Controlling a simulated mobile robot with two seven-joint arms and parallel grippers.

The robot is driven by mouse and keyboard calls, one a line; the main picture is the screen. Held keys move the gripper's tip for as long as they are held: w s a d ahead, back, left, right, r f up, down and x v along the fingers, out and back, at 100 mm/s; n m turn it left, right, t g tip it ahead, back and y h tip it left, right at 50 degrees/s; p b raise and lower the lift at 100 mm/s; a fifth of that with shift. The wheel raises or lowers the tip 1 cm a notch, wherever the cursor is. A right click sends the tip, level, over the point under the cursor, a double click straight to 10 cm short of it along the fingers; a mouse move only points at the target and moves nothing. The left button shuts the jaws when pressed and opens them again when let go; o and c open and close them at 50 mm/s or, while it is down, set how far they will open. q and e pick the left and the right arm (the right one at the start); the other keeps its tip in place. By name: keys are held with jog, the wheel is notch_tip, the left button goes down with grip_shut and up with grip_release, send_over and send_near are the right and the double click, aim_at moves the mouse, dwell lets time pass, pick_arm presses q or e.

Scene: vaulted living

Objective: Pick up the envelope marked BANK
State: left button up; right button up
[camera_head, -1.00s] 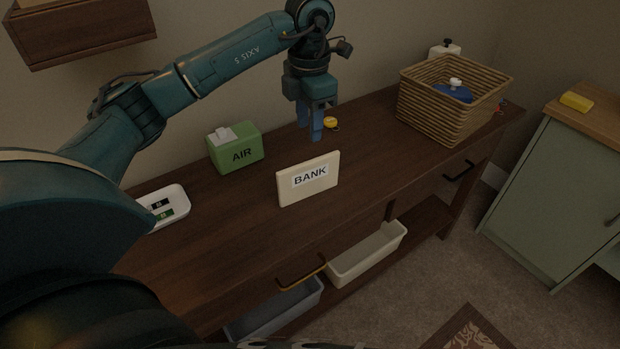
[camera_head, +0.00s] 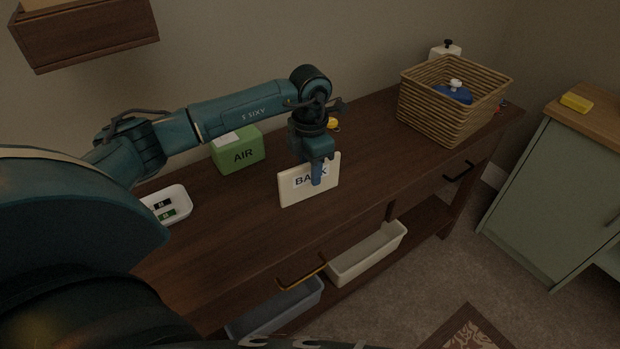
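The cream envelope marked BANK (camera_head: 294,191) stands upright on the dark wooden console table (camera_head: 240,235), its label facing me. My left gripper (camera_head: 317,174) comes down from above at the envelope's right half. One blue finger shows in front of the envelope and covers part of the label. The other finger is hidden, so I cannot tell whether the gripper is open or shut on the envelope. My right gripper is not in view.
A green AIR box (camera_head: 238,152) stands behind left of the envelope. A white tray (camera_head: 180,193) with small items lies further left. A wicker basket (camera_head: 445,112) stands at the right end, and a yellow object (camera_head: 333,124) sits behind my gripper.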

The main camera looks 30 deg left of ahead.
pick_arm(q)
grip_shut()
jog(key=shift+r, duration=0.1)
dwell(0.4)
